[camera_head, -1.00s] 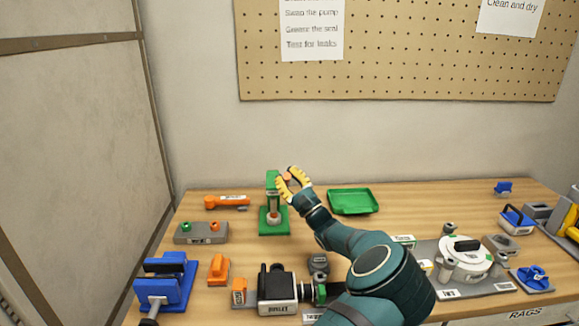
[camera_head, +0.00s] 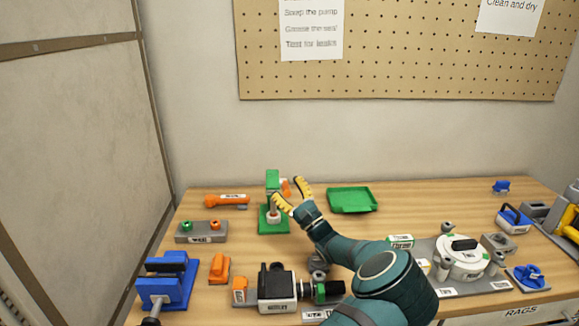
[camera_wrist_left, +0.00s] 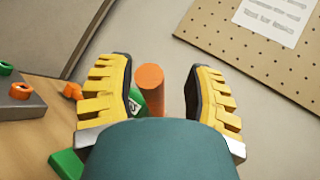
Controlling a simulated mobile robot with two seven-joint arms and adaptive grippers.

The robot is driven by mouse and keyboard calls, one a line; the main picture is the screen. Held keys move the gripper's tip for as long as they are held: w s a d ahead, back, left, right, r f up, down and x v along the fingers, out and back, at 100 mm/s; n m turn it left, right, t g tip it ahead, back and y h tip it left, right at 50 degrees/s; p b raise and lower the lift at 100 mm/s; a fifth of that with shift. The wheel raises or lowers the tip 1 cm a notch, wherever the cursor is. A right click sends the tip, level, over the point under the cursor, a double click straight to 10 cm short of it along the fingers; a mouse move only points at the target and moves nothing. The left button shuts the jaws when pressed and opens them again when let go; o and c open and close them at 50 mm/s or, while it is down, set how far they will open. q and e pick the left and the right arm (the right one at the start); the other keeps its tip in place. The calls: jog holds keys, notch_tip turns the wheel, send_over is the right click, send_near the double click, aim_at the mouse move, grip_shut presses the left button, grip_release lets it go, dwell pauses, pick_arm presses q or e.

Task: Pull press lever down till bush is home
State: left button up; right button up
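The green press (camera_head: 272,178) stands at the back of the bench, left of the middle. Its orange lever (camera_head: 286,188) points out to the right of the column. A small pale and reddish part, seemingly the bush (camera_head: 273,216), is at the press base; how far in it sits cannot be told. My left gripper (camera_head: 291,191) is open at the lever. In the left wrist view the orange lever end (camera_wrist_left: 150,88) stands between the spread yellow fingers, with gaps on both sides. My right gripper is not in view.
A green tray (camera_head: 352,200) lies just right of my left gripper. An orange tool (camera_head: 226,201) and a grey block (camera_head: 201,232) are left of the press. A pump-like unit (camera_head: 276,290) and a blue vise (camera_head: 165,283) stand in front. The pegboard wall (camera_head: 400,60) is behind.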

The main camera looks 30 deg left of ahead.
pick_arm(q)
jog(key=shift+a, duration=0.15)
jog(key=shift+s, duration=0.1)
jog(key=shift+d+r, duration=0.2)
jog(key=d+p, duration=0.1)
jog(key=s+d+r+p, duration=0.1)
jog(key=d+r+p, duration=0.1)
jog(key=shift+s+d, duration=0.15)
jog(key=shift+d, duration=0.2)
dwell(0.6)
